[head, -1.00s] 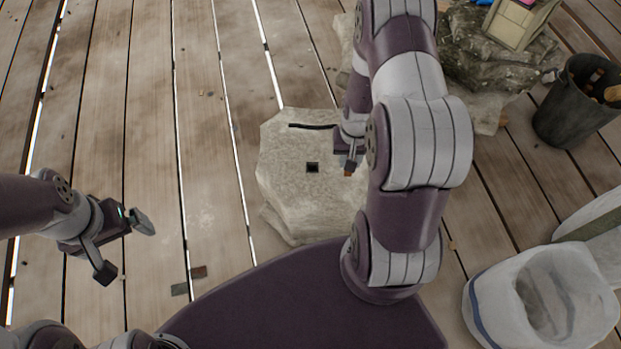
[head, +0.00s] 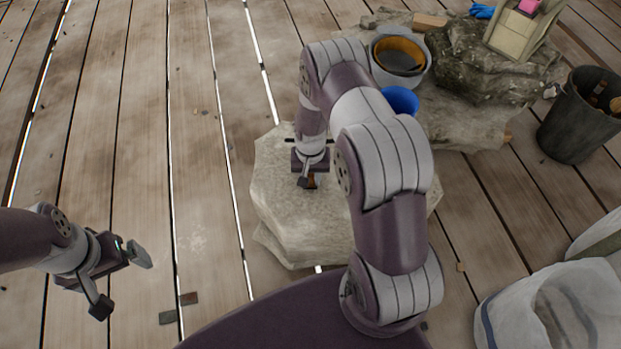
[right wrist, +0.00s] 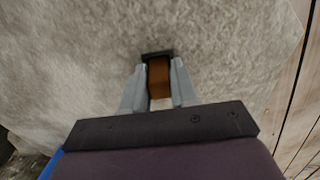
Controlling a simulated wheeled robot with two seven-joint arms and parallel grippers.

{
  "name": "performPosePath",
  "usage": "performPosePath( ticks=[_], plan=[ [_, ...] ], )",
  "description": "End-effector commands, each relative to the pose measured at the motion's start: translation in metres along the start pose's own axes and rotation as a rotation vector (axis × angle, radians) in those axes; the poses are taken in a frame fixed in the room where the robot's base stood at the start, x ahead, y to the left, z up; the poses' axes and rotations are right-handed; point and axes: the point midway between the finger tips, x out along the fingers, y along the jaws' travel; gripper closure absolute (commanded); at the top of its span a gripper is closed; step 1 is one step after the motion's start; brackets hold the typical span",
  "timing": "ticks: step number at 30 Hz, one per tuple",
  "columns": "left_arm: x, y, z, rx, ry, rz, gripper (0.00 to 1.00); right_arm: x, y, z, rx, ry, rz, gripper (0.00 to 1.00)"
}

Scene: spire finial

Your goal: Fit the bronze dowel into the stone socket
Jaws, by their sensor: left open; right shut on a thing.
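The pale stone block (head: 285,225) stands on the plank floor below my right arm. My right gripper (head: 309,176) is over the middle of its top, shut on the bronze dowel (right wrist: 159,80). In the right wrist view the brown dowel sits between the two grey fingers. The dark square socket (right wrist: 157,54) shows right at the dowel's far end, partly covered by it. I cannot tell whether the dowel's tip is inside the socket or just above it. My left gripper (head: 121,281) is open and empty, above the floor at the left.
Behind my right arm are a bucket (head: 398,58), a blue bowl (head: 401,101) and dark rocks (head: 480,65). A dark bin (head: 578,120) and a white bag (head: 555,310) stand at the right. Small flat pieces (head: 188,298) lie near my left gripper. The left floor is mostly clear.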

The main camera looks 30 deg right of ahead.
Motion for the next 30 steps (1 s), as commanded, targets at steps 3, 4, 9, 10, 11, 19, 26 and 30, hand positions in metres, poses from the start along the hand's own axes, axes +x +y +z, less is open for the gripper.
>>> performPosePath(
  ticks=[3, 4, 9, 10, 11, 19, 26, 30],
  plan=[
    [-0.002, 0.000, -0.001, 0.000, 0.001, 0.000, 0.00, -0.002, 0.000, 0.000, 0.000, 0.000, 0.000, 1.00],
    [-0.002, 0.000, -0.001, 0.000, 0.001, 0.000, 0.00, -0.002, 0.000, 0.000, 0.000, 0.000, 0.000, 1.00],
    [-0.001, 0.000, 0.000, 0.000, 0.001, 0.000, 0.00, 0.001, 0.000, 0.000, 0.000, 0.000, 0.000, 0.53],
    [-0.001, 0.000, 0.000, 0.000, 0.001, 0.000, 0.00, 0.001, 0.000, 0.000, 0.000, 0.000, 0.000, 0.47],
    [-0.001, 0.000, 0.000, 0.000, 0.001, 0.000, 0.00, 0.001, 0.000, 0.000, 0.000, -0.001, 0.000, 0.47],
    [-0.002, 0.000, -0.001, 0.000, 0.001, 0.000, 0.00, -0.002, 0.000, 0.000, 0.000, 0.000, 0.000, 0.47],
    [-0.033, 0.000, -0.004, 0.000, 0.001, 0.000, 0.00, -0.057, 0.000, -0.001, 0.000, 0.003, -0.001, 0.47],
    [-0.049, 0.000, -0.006, 0.000, 0.001, 0.000, 0.00, -0.093, 0.000, 0.000, 0.000, 0.001, 0.000, 0.47]
  ],
)
